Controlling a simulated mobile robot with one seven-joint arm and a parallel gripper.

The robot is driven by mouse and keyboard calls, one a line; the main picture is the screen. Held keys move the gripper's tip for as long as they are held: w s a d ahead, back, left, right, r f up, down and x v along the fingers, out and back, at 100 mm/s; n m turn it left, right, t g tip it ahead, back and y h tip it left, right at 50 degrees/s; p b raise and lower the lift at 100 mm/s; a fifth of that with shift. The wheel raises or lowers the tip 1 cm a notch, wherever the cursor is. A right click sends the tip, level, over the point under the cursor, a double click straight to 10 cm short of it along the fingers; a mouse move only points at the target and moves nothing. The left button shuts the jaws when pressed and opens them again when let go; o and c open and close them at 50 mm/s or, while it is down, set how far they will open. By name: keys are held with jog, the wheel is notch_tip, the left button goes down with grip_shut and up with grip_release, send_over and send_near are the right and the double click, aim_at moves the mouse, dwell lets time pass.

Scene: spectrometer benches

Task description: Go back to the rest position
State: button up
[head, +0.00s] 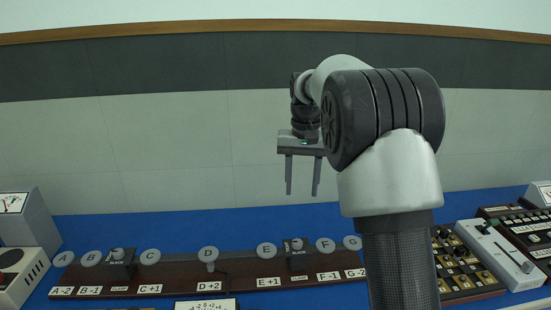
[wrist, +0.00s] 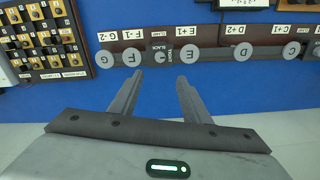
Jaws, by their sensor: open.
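My gripper (head: 302,175) hangs in the air above and behind the bench, its two fingers apart with nothing between them. In the wrist view my gripper (wrist: 155,80) shows both fingers spread and empty, pointing towards the blue bench top. My arm rises at the right of the head view and bends over to the gripper. No rest stand or marker shows in either view.
A dark board (head: 180,287) with round lettered discs and number labels lies on the blue bench (head: 190,229). The board also shows in the wrist view (wrist: 213,43). A knob panel (head: 470,287) and a white slider box (head: 500,255) stand right; meter boxes (head: 25,228) stand left.

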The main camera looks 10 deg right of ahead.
jog(key=s+r+n+t+p, duration=0.1)
jog(key=s+r, duration=0.5)
jog(key=s, duration=0.3)
jog(key=s+r+t+p, duration=0.1)
jog(key=s+r+t, duration=0.1)
jog(key=s+r, duration=0.5)
jog(key=s+f+t, duration=0.1)
jog(key=s+f, duration=0.1)
jog(key=s, duration=0.6)
jog(key=s+f+n+t, duration=0.1)
jog(key=s+f, duration=0.2)
jog(key=s, duration=0.5)
jog(key=shift+s+f, duration=0.2)
jog(key=shift+s, duration=0.05)
